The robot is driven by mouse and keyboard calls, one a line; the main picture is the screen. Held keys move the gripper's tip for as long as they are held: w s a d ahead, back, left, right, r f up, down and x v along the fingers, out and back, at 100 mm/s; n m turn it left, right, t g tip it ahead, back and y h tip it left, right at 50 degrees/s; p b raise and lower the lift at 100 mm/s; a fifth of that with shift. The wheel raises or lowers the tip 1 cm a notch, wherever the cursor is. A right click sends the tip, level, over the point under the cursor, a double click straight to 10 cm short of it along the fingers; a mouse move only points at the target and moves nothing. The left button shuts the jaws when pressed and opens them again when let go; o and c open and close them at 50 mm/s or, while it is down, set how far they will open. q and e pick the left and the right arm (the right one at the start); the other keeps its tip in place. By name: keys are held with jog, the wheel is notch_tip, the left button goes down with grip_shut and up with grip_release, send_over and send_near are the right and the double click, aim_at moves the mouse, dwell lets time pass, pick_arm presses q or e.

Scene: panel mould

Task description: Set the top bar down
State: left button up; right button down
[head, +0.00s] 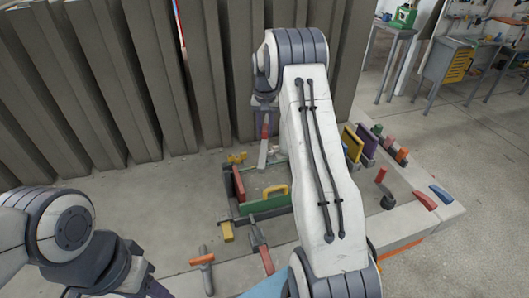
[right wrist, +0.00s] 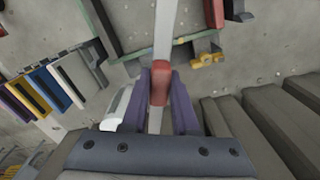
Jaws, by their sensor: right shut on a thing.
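The top bar, a light grey bar with a red grip, is held in my right gripper (head: 266,122). The bar (head: 263,155) hangs over the back of the mould, and part of it is hidden by my arm in the head view. In the right wrist view, the purple fingers (right wrist: 160,95) are shut on the red grip, and the bar (right wrist: 165,32) runs up past a green-edged frame. The mould frame (head: 262,214) lies on the grey table, with a red and a yellow-handled piece inside. My left gripper (head: 140,288) is cut off at the bottom edge.
Coloured panels (head: 352,143) stand in a rack at the right, and also show in the right wrist view (right wrist: 57,85). Clamp-like tools (head: 203,263) lie in front. A ribbed grey wall (head: 120,80) stands close behind the table. Bare table lies left of the mould.

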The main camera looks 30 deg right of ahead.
aim_at(264, 145)
jog(key=s+f, duration=0.1)
jog(key=s+a+p, duration=0.1)
jog(key=s+a+f, duration=0.1)
jog(key=shift+s+a+f, duration=0.25)
jog(key=shift+s+f, duration=0.05)
notch_tip(264, 145, down, 3)
jog(key=shift+f+p, duration=0.15)
jog(key=shift+p, duration=0.85)
jog(key=shift+f, duration=0.3)
jog(key=shift+f, duration=0.2)
jog(key=c, duration=0.7)
grip_release()
